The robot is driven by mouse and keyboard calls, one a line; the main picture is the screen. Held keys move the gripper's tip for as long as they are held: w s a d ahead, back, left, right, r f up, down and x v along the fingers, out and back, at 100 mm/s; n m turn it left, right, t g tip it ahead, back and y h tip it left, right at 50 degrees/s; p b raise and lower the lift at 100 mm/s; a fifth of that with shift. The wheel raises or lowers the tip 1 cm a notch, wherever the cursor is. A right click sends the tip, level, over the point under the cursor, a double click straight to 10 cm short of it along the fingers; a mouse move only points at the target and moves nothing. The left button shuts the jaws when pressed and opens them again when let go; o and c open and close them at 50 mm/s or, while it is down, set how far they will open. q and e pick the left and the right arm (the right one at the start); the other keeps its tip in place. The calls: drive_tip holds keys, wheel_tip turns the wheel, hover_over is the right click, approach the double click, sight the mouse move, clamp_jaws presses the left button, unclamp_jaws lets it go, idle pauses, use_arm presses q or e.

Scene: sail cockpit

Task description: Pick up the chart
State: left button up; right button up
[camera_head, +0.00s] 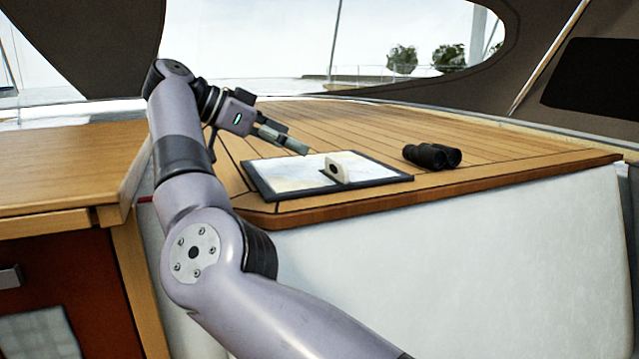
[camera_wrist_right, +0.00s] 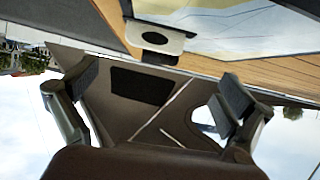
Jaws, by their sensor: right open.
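The chart (camera_head: 285,176) lies flat on the wooden deck, a pale map sheet with a dark border. A small upright cream piece with a dark hole (camera_head: 336,169) stands on its near right part. My right gripper (camera_head: 299,146) is above the chart's far side, apart from it. In the right wrist view the chart (camera_wrist_right: 245,22) and the cream piece (camera_wrist_right: 163,36) show at the top, beyond the fingers. My right gripper (camera_wrist_right: 157,92) is open there, with nothing between its fingers. My left gripper is not in view.
Black binoculars (camera_head: 432,156) lie on the deck to the right of the chart. The deck's front edge (camera_head: 440,196) runs close in front of the chart. A wooden counter (camera_head: 65,165) is on the left. The deck behind the chart is clear.

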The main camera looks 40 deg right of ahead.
sight(334, 162)
drive_tip(key=x, duration=0.4)
drive_tip(key=shift+s+d, duration=0.1)
drive_tip(key=shift+s, duration=0.15)
drive_tip(key=shift+d+f, duration=0.1)
drive_tip(key=shift+d, duration=0.15)
drive_tip(key=shift+s+d+f, duration=0.15)
drive_tip(key=shift+d+f, duration=0.05)
drive_tip(key=shift+d, duration=0.1)
drive_tip(key=shift+s+d+f, duration=0.2)
drive_tip(key=shift+d+f, duration=0.05)
drive_tip(key=shift+d, duration=0.05)
drive_tip(key=x, duration=0.1)
drive_tip(key=p+x, duration=0.1)
drive_tip(key=x, duration=0.1)
drive_tip(key=shift+s, duration=0.25)
drive_tip(key=shift+d+f, duration=0.2)
drive_tip(key=shift+d, duration=0.2)
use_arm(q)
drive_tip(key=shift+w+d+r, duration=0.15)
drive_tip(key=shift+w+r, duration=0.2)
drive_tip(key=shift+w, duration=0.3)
use_arm(e)
drive_tip(key=shift+a, duration=0.1)
